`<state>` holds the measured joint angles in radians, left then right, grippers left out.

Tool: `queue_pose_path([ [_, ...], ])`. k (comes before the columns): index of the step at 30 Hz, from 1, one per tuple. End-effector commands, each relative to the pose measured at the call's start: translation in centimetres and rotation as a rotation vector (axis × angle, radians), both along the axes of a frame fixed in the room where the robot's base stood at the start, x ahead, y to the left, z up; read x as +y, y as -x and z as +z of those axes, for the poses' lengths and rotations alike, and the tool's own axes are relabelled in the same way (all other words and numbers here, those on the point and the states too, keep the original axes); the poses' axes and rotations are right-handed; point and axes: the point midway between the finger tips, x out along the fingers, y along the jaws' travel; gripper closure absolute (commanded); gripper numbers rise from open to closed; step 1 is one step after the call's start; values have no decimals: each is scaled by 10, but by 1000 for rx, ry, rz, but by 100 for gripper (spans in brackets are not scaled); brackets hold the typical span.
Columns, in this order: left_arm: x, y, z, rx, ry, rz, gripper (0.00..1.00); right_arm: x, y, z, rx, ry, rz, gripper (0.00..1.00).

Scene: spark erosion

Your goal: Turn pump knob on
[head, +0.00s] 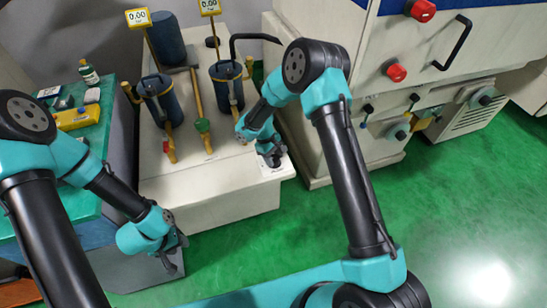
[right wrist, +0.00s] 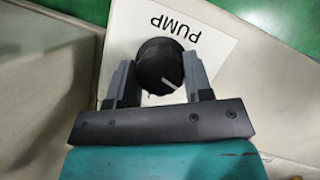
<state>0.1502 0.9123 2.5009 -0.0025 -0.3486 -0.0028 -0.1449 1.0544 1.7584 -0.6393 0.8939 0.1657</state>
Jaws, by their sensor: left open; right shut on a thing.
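The pump knob (right wrist: 160,66) is a round black knob with a white pointer line, on a white plate marked PUMP (right wrist: 200,30) in the right wrist view. The pointer line slants toward the lower right of that view. My right gripper (right wrist: 157,72) has one finger on each side of the knob and is shut on it. In the head view my right gripper (head: 272,157) is at the front right corner of the white bench, covering the knob. My left gripper (head: 176,258) is open and empty, in front of the bench's lower left side.
A teal table (head: 85,140) with a bottle (head: 88,72) stands left. A machine cabinet (head: 350,100) stands right. Green floor (head: 450,190) is clear in front.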

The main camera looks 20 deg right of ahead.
Motion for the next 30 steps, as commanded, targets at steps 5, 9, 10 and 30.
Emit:
queue_pose_path([
  [5, 0, 0, 0, 0, 0, 0, 57, -1, -1, 0, -2, 0, -159, 77],
  [9, 0, 0, 0, 0, 0, 0, 57, -1, -1, 0, -2, -1, -292, 77],
  [10, 0, 0, 0, 0, 0, 0, 57, -1, -1, 0, -1, -1, -323, 77],
  [30, 0, 0, 0, 0, 0, 0, 57, -4, -1, 0, -1, -1, -958, 77],
])
